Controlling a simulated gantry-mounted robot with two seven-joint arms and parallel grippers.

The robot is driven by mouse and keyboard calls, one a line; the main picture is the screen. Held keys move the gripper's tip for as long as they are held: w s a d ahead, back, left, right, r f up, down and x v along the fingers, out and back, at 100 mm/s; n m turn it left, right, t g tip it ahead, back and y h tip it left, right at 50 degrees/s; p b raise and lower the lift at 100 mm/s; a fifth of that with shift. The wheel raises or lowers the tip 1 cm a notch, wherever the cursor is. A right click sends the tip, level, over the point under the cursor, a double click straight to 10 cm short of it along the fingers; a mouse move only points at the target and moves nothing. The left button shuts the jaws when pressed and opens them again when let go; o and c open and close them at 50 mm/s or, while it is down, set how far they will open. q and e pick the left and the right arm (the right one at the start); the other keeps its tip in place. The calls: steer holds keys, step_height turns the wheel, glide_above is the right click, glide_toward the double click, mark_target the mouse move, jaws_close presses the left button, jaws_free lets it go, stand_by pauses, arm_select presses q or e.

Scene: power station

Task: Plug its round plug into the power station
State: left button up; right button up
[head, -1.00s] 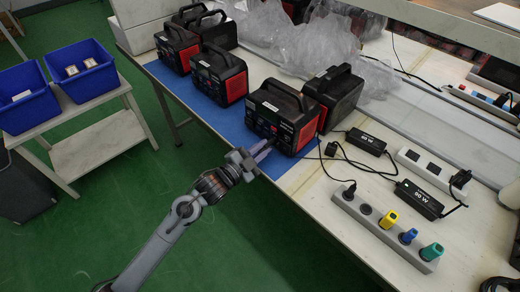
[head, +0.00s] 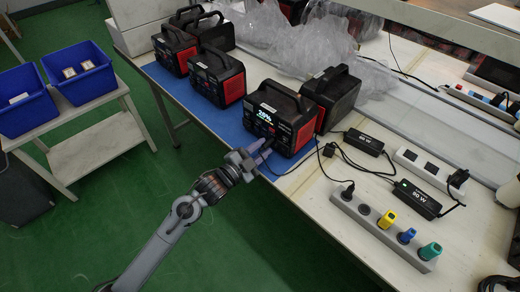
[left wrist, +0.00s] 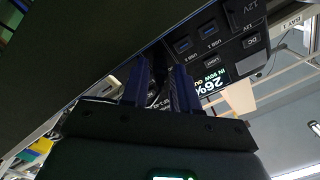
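The power station (head: 283,116), black with red sides, stands on the blue mat at the bench's front edge. Its screen (head: 266,115) is lit; the left wrist view shows the screen (left wrist: 212,82) reading about 26% with 90 W in. My left gripper (head: 266,151) is at the station's lower front. In the left wrist view its two dark blue fingers (left wrist: 162,80) point at the front panel, with a narrow dark gap between them. They seem closed around the round plug, which is mostly hidden, as is its socket. My right gripper is not in view.
A charger brick (head: 365,142) and a 90 W brick (head: 417,199) with cables lie right of the station. A power strip (head: 371,221) holds several plugs. More power stations (head: 216,75) stand to the left. Clear plastic wrap (head: 290,45) lies behind. Open green floor is in front.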

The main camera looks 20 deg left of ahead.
arm_select(q)
steer(key=shift+o, duration=1.2)
steer(key=shift+s, duration=0.1)
steer(key=shift+s+a+p, duration=0.25)
steer(key=shift+s+p, duration=0.05)
steer(key=shift+s, duration=0.2)
steer(key=p+v, duration=0.2)
steer(key=v, duration=0.7)
steer(key=shift+s+a+p, duration=0.15)
steer(key=shift+s+p, duration=0.1)
steer(key=shift+p, duration=0.15)
